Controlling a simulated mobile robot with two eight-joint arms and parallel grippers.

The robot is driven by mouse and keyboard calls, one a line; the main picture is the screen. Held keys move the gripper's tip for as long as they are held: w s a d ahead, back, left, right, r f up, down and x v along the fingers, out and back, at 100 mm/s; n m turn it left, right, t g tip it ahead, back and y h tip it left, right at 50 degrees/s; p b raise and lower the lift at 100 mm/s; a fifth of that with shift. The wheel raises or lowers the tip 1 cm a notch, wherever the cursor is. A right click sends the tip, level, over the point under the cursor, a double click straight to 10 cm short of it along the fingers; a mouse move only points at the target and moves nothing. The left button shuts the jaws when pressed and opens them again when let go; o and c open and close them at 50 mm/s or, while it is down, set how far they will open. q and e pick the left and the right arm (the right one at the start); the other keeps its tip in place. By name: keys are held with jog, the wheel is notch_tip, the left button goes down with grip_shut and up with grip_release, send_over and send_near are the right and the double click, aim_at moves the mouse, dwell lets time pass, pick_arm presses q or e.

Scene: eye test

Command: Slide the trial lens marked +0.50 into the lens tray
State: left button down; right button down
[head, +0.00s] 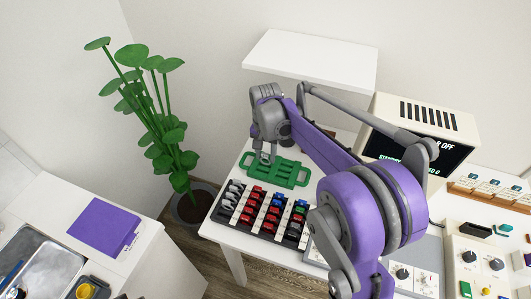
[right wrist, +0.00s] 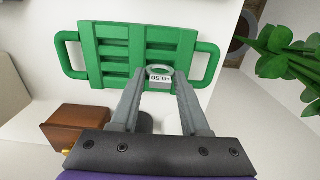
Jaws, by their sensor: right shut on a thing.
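The trial lens (right wrist: 160,71), a pale ring with a white tab, shows in the right wrist view. The tab's print is upside down and appears to read +0.50. My right gripper (right wrist: 160,84) is shut on the tab, with the ring pointing toward the tray. The green lens tray (right wrist: 110,50) has slots and a handle at each end. The ring overlaps the tray's near edge in this view; I cannot tell whether it is in a slot. In the head view my right gripper (head: 267,158) is at the left part of the tray (head: 288,174); the lens is too small to make out. My left gripper is not in view.
A black rack (head: 265,228) with rows of red, blue, green and grey pieces is in front of the tray on the white table. A brown box (right wrist: 80,130) shows in the right wrist view. A beige display unit (head: 425,117) stands to the right, a plant (head: 160,120) to the left.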

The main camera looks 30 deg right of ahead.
jog(key=shift+f+b, duration=0.35)
jog(key=shift+f, duration=0.3)
jog(key=shift+f, duration=0.2)
jog(key=shift+c, duration=1.6)
grip_release()
jog(key=shift+r, duration=0.1)
notch_tip(320, 180, up, 11)
jog(key=shift+f+p, duration=0.15)
jog(key=shift+p, duration=0.25)
